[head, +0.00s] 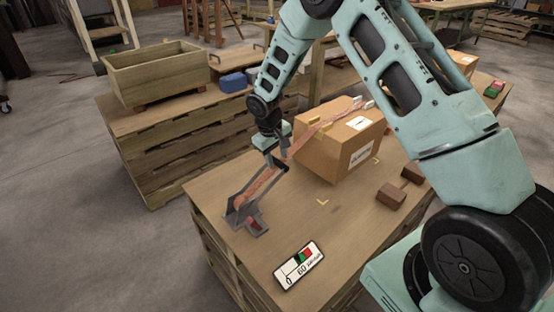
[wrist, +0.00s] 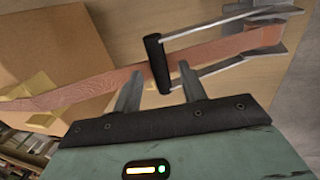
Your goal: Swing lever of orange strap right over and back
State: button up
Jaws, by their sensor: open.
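The orange strap (head: 260,187) runs from a metal ratchet buckle (head: 240,217) at the table's near left end up over a cardboard box (head: 335,145). In the wrist view the strap (wrist: 110,82) crosses behind my fingers. The lever, with two metal side arms and a black cross handle (wrist: 155,62), reaches from the buckle at the right. My gripper (wrist: 160,84) is open, one finger on each side of the handle; I cannot tell whether either touches it. In the head view my gripper (head: 277,160) is above the strap beside the box, and its fingertips are hard to make out.
A panel marked 0 and 60 (head: 299,265) lies at the table's front. Two brown blocks (head: 391,196) lie right of the box. A wooden planter (head: 156,78) and a blue item (head: 232,82) stand on the pallet table behind. The table between buckle and blocks is mostly clear.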

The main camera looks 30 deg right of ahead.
jog(key=shift+d+f, duration=0.15)
jog(key=shift+f, duration=0.45)
grip_shut()
jog(key=shift+r, duration=0.1)
